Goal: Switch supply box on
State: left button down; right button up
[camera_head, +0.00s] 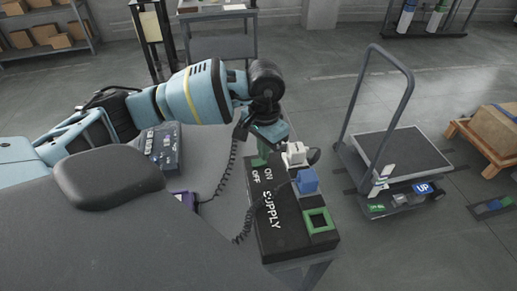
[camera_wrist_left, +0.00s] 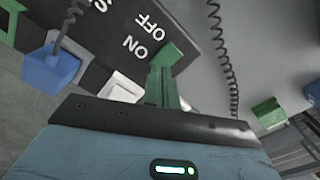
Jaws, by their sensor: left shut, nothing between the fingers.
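The black supply box (camera_head: 262,220) stands right of centre in the head view, with SUPPLY, ON and OFF lettered on top. It also shows in the left wrist view (camera_wrist_left: 105,20). My left gripper (camera_head: 264,146) is over its far end, by the ON and OFF marks. In the left wrist view its green fingers (camera_wrist_left: 160,88) are shut with nothing between them. A green piece (camera_wrist_left: 178,50) by the ON mark is right at the fingertips; I cannot tell whether it is the switch, its position, or contact. My right gripper is in neither view.
A blue plug (camera_head: 307,181), a white plug (camera_head: 295,154) and a green-framed square (camera_head: 319,221) are along the box's right side. A coiled cord hangs at its left. A grey control box (camera_head: 163,147) lies left; a platform cart (camera_head: 403,158) stands right.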

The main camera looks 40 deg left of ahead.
pick_arm(q)
jog(key=shift+f, duration=0.2)
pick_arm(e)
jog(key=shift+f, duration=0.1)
pick_arm(q)
jog(key=shift+f, duration=0.25)
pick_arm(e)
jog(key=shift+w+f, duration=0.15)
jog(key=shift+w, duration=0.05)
